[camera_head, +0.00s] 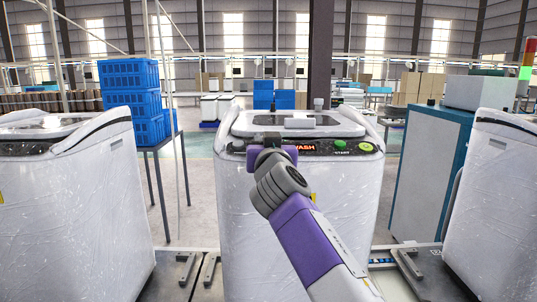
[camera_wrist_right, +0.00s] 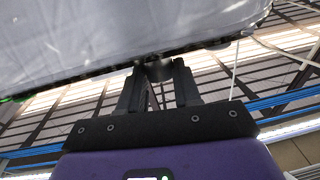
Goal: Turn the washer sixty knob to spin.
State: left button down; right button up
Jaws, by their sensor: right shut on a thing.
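The middle washer (camera_head: 236,215) is white, wrapped in clear plastic, with a dark control panel along its top front edge. A red-lit display (camera_head: 304,148) on the panel reads "WASH". My right gripper (camera_head: 268,138) reaches up to the panel just left of the display and covers that part of it. In the right wrist view, the gripper (camera_wrist_right: 160,78) has its two dark fingers on either side of a small dark round knob (camera_wrist_right: 158,71) at the washer's panel and is shut on it. The knob's pointer cannot be made out. My left gripper is not in view.
A green START button (camera_head: 340,145) and a yellow-green button (camera_head: 366,146) sit right of the display. Other wrapped washers stand at left (camera_head: 75,215) and right (camera_head: 500,200). Blue crates (camera_head: 130,90) are stacked at back left. A teal cabinet (camera_head: 432,165) stands at right.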

jog(key=shift+a+m+h, duration=0.35)
jog(key=shift+m+h, duration=0.25)
jog(key=shift+h, duration=0.2)
jog(key=shift+m+h, duration=0.6)
jog(key=shift+h, duration=0.1)
jog(key=m+g+h+p, duration=0.1)
jog(key=m+h+p, duration=0.1)
jog(key=p, duration=0.1)
jog(key=m+g+h+p, duration=0.1)
jog(key=m+h+p, duration=0.1)
jog(key=h+p, duration=0.1)
jog(key=m+g+h+p, duration=0.1)
jog(key=m+h+p, duration=0.2)
jog(key=shift+w+a+r+p, duration=0.15)
jog(key=shift+a+r+p, duration=0.1)
jog(key=shift+r+p, duration=0.1)
jog(key=m+g+h+p, duration=0.2)
jog(key=m+g+p, duration=0.1)
jog(key=p, duration=0.6)
jog(key=m+g+h+p, duration=0.3)
jog(key=p, duration=0.7)
jog(key=shift+w+a+g, duration=0.15)
jog(key=shift+w+g, duration=0.05)
jog(key=shift+g, duration=0.1)
jog(key=shift+f+m+h+p, duration=0.2)
jog(key=shift+m+h+p, duration=0.1)
jog(key=shift+p, duration=0.5)
jog(key=shift+f, duration=0.15)
